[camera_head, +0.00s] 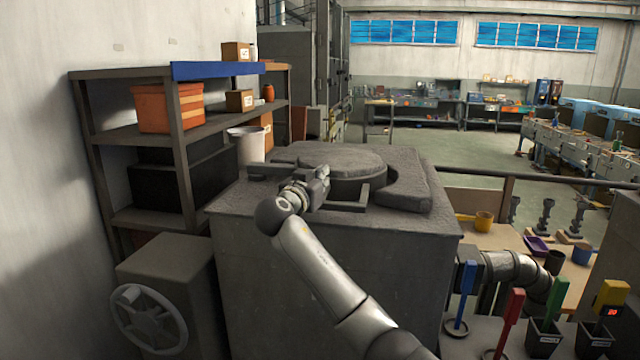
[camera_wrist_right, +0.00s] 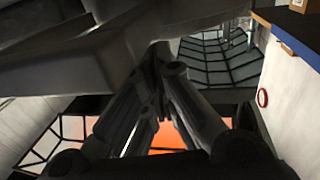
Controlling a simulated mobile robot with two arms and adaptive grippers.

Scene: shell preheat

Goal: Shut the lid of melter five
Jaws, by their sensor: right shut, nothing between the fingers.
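The melter (camera_head: 335,250) is a large grey block with a rough top. Its round grey lid (camera_head: 345,157) lies roughly level over a round collar on top; I cannot tell whether it is fully seated. A dark bar (camera_head: 350,207) juts out at its front. My right gripper (camera_head: 322,180) is shut and empty at the lid's front left edge, close to the bar; contact is unclear. In the right wrist view its fingers (camera_wrist_right: 160,58) meet beneath a grey part (camera_wrist_right: 75,55) that hides their tips. No number shows on the melter. My left gripper is out of view.
A shelf (camera_head: 150,135) with an orange bin (camera_head: 168,107) stands left. A white bucket (camera_head: 246,146) is behind the melter's left edge. A handwheel (camera_head: 148,318) is at front left. A bench (camera_head: 510,245) with tools and cups is at right.

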